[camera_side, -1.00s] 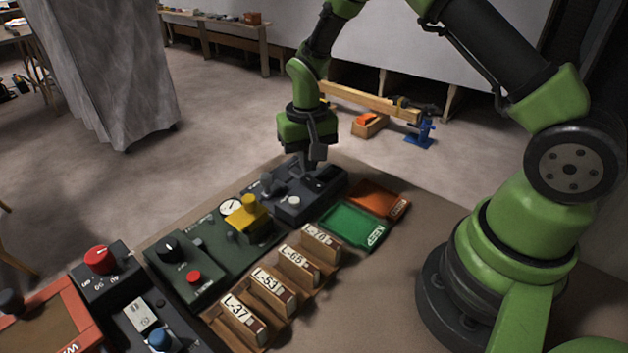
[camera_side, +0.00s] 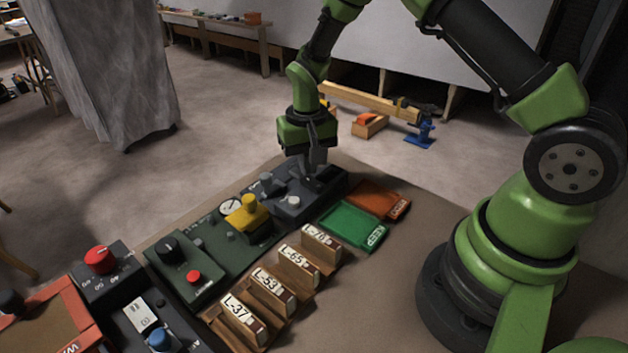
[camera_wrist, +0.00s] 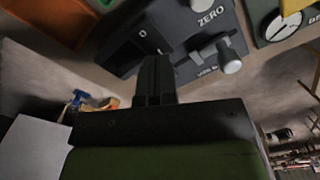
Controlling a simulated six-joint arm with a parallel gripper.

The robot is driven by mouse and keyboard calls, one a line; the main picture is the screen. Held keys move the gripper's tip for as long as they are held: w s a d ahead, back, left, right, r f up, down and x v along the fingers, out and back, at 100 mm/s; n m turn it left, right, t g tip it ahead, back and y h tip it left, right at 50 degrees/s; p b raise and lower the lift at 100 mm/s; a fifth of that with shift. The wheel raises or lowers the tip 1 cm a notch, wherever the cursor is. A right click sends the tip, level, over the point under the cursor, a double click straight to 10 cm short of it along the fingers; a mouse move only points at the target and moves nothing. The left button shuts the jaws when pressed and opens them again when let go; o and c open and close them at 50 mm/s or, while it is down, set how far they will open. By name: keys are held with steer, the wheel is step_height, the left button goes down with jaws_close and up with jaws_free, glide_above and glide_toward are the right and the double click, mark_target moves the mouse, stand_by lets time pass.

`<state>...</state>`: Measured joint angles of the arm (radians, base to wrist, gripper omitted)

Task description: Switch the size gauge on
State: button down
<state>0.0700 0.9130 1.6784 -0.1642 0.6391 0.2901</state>
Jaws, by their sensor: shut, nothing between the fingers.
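The size gauge (camera_side: 300,208) is a dark grey box at the far end of the bench panel in the side view. It also fills the top middle of the wrist view (camera_wrist: 120,62). It carries a pale ZERO button (camera_side: 293,201), a jaw-like part with a light round end (camera_wrist: 230,62), and a switch area marked 0 and I (camera_wrist: 150,38). My gripper (camera_side: 316,172) is shut and empty, pointing down right over the switch area. In the wrist view its fingers (camera_wrist: 155,62) partly cover the switch, so its position and any contact cannot be told.
A green tray (camera_side: 340,236) marked KEEP and an orange tray (camera_side: 400,205) lie right of the gauge. A yellow-topped device (camera_side: 249,210) and a round dial (camera_side: 231,207) stand left of it. Several labelled wooden blocks (camera_side: 321,241) stand in front. The bench's right side is clear.

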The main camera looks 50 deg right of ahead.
steer(key=shift+f, duration=0.95)
stand_by(0.3)
steer(key=shift+r, duration=3.55)
steer(key=shift+r, duration=0.3)
steer(key=s+a+r+n+t+y, duration=0.1)
steer(key=s+a+r+t, duration=0.1)
steer(key=s+r, duration=0.55)
steer(key=s+a+r+t, duration=0.2)
steer(key=s+r+t, duration=0.15)
steer(key=r, duration=0.65)
steer(key=s+a+r+n+t+y, duration=0.1)
steer(key=s, duration=0.8)
steer(key=shift+r+t, duration=0.3)
steer(key=shift+t, duration=0.05)
